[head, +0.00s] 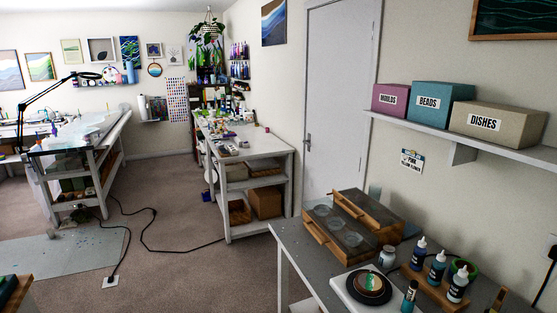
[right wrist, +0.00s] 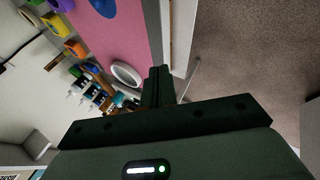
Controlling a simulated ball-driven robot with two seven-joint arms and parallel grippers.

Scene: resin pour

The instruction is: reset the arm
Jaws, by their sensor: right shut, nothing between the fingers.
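My right gripper (right wrist: 159,72) shows in the right wrist view as two dark fingers pressed together, with nothing between them. It is above or beside a white table edge, with a pink mat to its left and the carpet to its right. It is not touching anything that I can make out. Neither gripper shows in the head view, and my left gripper is out of sight.
In the head view, a grey table (head: 287,236) at right holds a wooden case (head: 340,240), a white board with a dark disc (head: 369,286) and bottles (head: 437,268). A shelf above holds boxes (head: 443,100). A cable (head: 147,236) crosses the open carpet (head: 185,270).

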